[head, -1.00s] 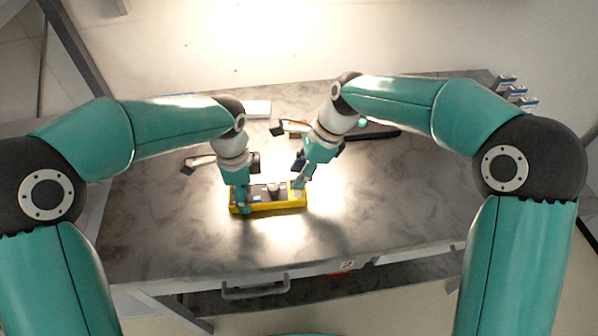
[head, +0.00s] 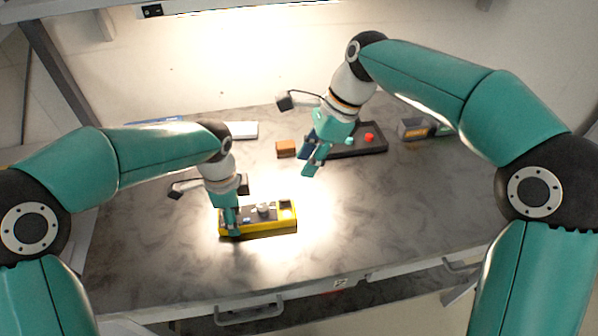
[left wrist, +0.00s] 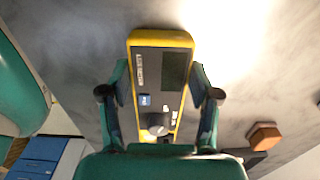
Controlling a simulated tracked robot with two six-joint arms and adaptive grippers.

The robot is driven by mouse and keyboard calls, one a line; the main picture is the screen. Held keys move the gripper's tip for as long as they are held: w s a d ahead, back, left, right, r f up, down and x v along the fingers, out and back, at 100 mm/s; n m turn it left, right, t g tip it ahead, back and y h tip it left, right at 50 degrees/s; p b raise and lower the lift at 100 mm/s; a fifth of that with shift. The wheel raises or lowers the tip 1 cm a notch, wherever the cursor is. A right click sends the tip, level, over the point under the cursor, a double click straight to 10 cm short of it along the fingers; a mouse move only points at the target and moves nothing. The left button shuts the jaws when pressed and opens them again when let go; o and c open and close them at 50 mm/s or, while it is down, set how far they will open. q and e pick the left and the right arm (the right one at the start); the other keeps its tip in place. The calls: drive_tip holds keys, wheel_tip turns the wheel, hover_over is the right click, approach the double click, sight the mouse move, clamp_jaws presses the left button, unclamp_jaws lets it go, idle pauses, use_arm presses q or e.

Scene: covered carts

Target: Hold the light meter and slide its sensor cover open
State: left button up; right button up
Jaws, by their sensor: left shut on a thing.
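The light meter (head: 258,230) is a yellow box with a dark face and a grey round knob (head: 264,208), lying on the table. My left gripper (head: 230,226) is shut on it near its left end in the head view. In the left wrist view the meter (left wrist: 161,39) lies between the two fingers, with a dark display and a blue label; my palm hides its near end. A small square with a yellow surround (head: 287,213) is at the meter's right end; I cannot tell the cover's position. My right gripper (head: 306,167) looks open and empty, above and behind the meter.
A brown block (head: 286,149), a black tray (head: 345,152) with a red piece (head: 369,137), a white box (head: 242,130) and a grey container (head: 413,129) stand toward the back. The table (head: 400,220) is clear to the right and front.

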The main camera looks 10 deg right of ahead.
idle(0.4)
use_arm(q)
drive_tip(key=o, duration=1.4)
